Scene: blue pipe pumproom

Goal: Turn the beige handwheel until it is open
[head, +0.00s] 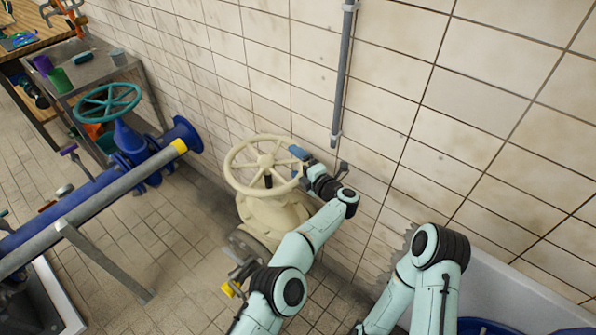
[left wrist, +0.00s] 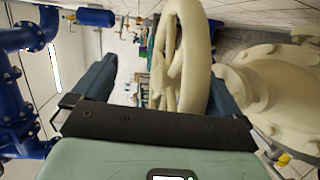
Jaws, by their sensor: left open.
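The beige handwheel (head: 264,162) sits on a beige valve body (head: 272,214) by the tiled wall in the head view. My left gripper (head: 316,164) is at the right side of its rim. In the left wrist view the handwheel (left wrist: 185,60) stands edge-on between the spread dark-blue fingers of my left gripper (left wrist: 160,92), closer to the right finger. The jaws are open and I cannot tell whether either finger touches the rim. My right arm bends at the lower right of the head view, with its gripper out of sight.
A blue pipe (head: 75,208) with a teal handwheel (head: 108,102) lies to the left. A grey conduit (head: 343,75) runs down the wall above my left gripper. A metal cart (head: 95,68) stands at upper left. A pale basin (head: 500,290) is at lower right.

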